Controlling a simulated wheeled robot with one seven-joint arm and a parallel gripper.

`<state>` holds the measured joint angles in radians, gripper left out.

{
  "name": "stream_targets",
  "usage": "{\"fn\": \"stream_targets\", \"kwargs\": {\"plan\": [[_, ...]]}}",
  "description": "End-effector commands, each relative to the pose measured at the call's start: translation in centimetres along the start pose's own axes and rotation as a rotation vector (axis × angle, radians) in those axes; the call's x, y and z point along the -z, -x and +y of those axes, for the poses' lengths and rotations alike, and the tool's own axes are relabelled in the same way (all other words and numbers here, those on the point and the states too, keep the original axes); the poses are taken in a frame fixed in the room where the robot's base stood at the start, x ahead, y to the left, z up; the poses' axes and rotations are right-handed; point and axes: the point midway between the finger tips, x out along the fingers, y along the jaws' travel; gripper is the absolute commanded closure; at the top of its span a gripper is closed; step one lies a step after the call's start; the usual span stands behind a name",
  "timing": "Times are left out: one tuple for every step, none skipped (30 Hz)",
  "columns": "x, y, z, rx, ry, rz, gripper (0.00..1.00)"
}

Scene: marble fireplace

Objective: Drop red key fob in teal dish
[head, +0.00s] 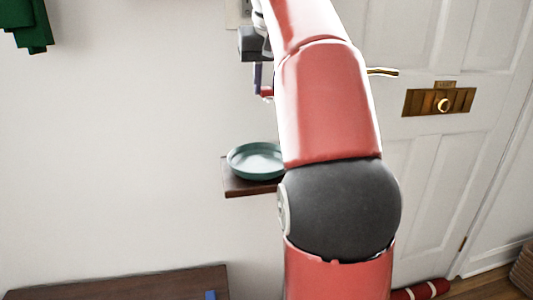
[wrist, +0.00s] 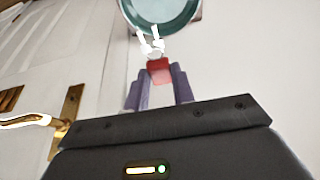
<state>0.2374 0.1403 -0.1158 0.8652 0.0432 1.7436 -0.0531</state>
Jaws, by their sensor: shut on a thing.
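My gripper (wrist: 162,76) is shut on the red key fob (wrist: 158,69), which sits between its two purple fingers in the wrist view. White key-like pieces (wrist: 151,43) stick out beyond the fob. The round teal dish (wrist: 160,12) shows past them at the top edge, partly cut off. In the head view the teal dish (head: 247,163) rests on a small dark shelf, its right side hidden by my arm. My gripper (head: 262,84) shows left of my arm there, above the dish and apart from it. A bit of red shows at its fingertips.
The dark wooden shelf (head: 240,190) juts from the white wall. A white door (head: 430,160) with a brass handle (head: 382,72) stands at the right. Another dark wooden surface (head: 120,283) lies low at left. Bare wall is left of the dish.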

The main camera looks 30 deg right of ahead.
Motion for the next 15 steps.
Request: {"fn": "stream_targets", "kwargs": {"plan": [[-1.1,-2.3,0.0,0.001,0.001,-0.003,0.98],[-1.4,-3.1,0.0,0.000,0.000,-0.004,0.98],[-1.8,-4.0,0.0,0.000,0.001,-0.002,0.98],[-2.1,-4.8,0.0,0.000,0.000,-0.004,0.98],[-2.4,-5.5,0.0,0.000,0.000,-0.004,0.98],[-2.8,-6.4,0.0,0.000,0.001,-0.003,0.98],[-3.0,-7.0,0.0,0.000,0.001,-0.003,0.98],[-3.2,-7.6,0.0,0.000,0.001,-0.003,0.98],[-3.5,-8.3,0.0,0.000,0.001,-0.003,0.98],[-3.7,-8.7,0.0,0.000,0.001,-0.003,0.98],[-3.8,-9.0,0.0,0.000,0.001,-0.001,0.98],[-4.0,-9.4,0.0,0.000,0.001,-0.002,0.98],[-4.0,-9.7,0.0,0.000,0.001,-0.001,0.98],[-4.1,-9.8,0.0,0.000,0.001,-0.001,0.98],[-4.1,-10.0,0.0,0.000,0.000,-0.001,0.98]]}}
